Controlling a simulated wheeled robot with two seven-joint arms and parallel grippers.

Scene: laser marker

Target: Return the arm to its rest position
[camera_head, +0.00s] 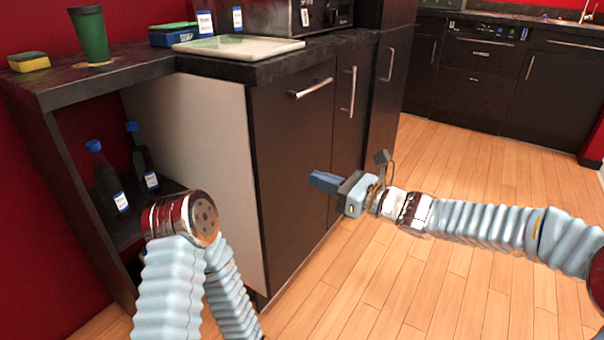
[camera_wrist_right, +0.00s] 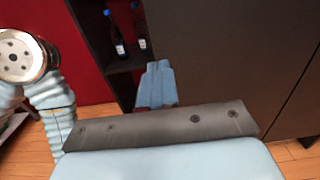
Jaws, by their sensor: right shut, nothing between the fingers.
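My right gripper (camera_head: 324,181) is shut and empty. In the head view it is held out to the left over the floor, in front of the dark cabinet doors, and its arm comes in from the right edge. Its closed blue fingers also show in the right wrist view (camera_wrist_right: 155,84), with the dark cabinet behind them. My left arm is bent at the lower left of the head view, with a metal joint (camera_head: 184,217) at the top of the bend. My left gripper is not seen in either view.
A dark cabinet (camera_head: 293,150) with a counter stands close ahead. The counter holds a pale tray (camera_head: 238,46), a green cup (camera_head: 90,36) and a sponge (camera_head: 28,62). Bottles (camera_head: 108,180) stand on the open shelf at left. Wooden floor (camera_head: 440,160) is clear at right.

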